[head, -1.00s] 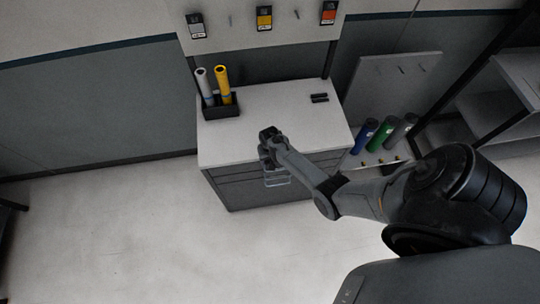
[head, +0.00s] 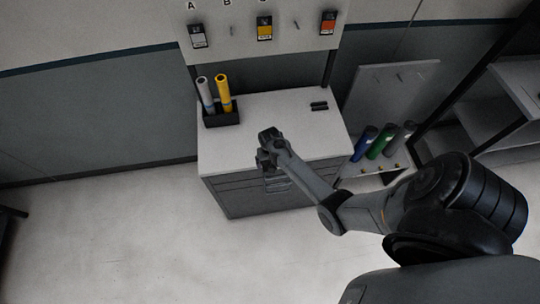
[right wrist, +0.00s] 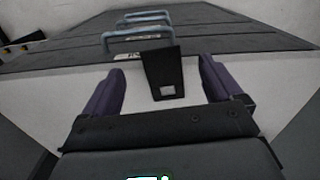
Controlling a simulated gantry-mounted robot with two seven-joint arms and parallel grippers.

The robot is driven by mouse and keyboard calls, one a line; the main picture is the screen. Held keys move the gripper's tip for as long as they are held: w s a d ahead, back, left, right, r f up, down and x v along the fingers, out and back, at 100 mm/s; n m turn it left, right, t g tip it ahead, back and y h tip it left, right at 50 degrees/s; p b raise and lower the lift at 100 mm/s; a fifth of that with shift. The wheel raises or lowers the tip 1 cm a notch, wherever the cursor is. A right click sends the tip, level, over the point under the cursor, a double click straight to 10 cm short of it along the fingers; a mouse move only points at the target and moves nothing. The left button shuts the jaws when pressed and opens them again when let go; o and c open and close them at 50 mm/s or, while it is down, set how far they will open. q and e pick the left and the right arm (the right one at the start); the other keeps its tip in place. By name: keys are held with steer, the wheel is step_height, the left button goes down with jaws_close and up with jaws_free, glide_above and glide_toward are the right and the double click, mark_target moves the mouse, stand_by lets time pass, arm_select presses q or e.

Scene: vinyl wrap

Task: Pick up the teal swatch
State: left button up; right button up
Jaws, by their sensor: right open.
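A dark card with a small pale label (right wrist: 162,72) lies on the white cabinet top, between the spread fingers of my right gripper (right wrist: 162,66) in the right wrist view. It has the shape of a swatch, but its face looks nearly black, so I cannot tell that it is teal. In the head view my right gripper (head: 268,146) is over the front part of the cabinet top (head: 290,115) and hides the card. The gripper is open, with a gap on each side of the card. My left gripper is not in view.
Grey, yellow and orange swatches (head: 264,28) hang on the wall board with bare pegs between. A black holder (head: 221,118) with grey and yellow rolls stands at the left. Two small dark pieces (head: 319,106) lie at the right. Drawer handles (right wrist: 138,38) stick out from the cabinet front.

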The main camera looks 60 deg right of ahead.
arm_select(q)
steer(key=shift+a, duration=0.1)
arm_select(e)
step_height(320, 180, up, 6)
stand_by(0.4)
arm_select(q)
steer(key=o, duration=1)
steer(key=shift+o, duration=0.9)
